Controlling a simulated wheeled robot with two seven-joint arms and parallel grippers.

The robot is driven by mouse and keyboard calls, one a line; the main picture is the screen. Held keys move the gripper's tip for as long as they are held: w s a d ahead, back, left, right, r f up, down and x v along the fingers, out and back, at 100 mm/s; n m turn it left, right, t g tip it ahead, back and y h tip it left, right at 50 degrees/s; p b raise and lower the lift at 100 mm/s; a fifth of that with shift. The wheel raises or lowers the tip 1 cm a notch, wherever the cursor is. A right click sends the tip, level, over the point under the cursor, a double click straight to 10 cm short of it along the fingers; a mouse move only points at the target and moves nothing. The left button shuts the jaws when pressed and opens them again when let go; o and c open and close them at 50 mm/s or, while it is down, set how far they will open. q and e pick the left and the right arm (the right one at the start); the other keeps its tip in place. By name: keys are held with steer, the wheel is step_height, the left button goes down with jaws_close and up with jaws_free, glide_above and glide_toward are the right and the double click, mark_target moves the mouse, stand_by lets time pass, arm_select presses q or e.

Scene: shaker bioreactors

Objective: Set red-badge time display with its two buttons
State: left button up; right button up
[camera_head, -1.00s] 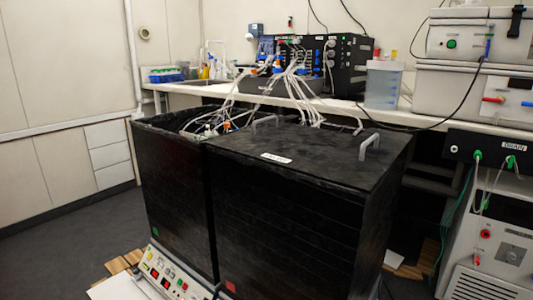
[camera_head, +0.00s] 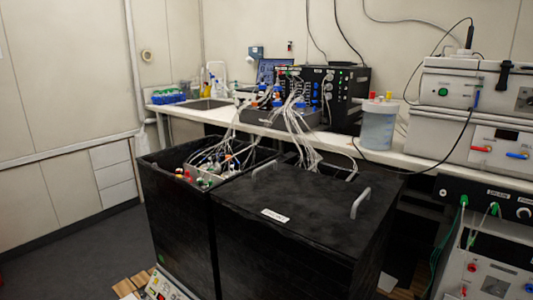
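The left black box (camera_head: 180,215) stands open at the top, with tubes and fittings inside. A small green badge (camera_head: 161,259) is low on its front. The right black box (camera_head: 300,225) has a lid with two grey handles and a white label. No red badge shows on the visible part of its front, which is cut off by the bottom edge. A control panel (camera_head: 160,287) with a red display is partly visible at the bottom edge; its digits and buttons cannot be read. Neither of my grippers is in view.
A white bench (camera_head: 220,117) runs behind the boxes. It holds a black pump unit (camera_head: 345,90), a clear container (camera_head: 378,125) and white instruments (camera_head: 465,90). Tubes run from the bench into the boxes. Grey floor (camera_head: 80,255) is open at the left.

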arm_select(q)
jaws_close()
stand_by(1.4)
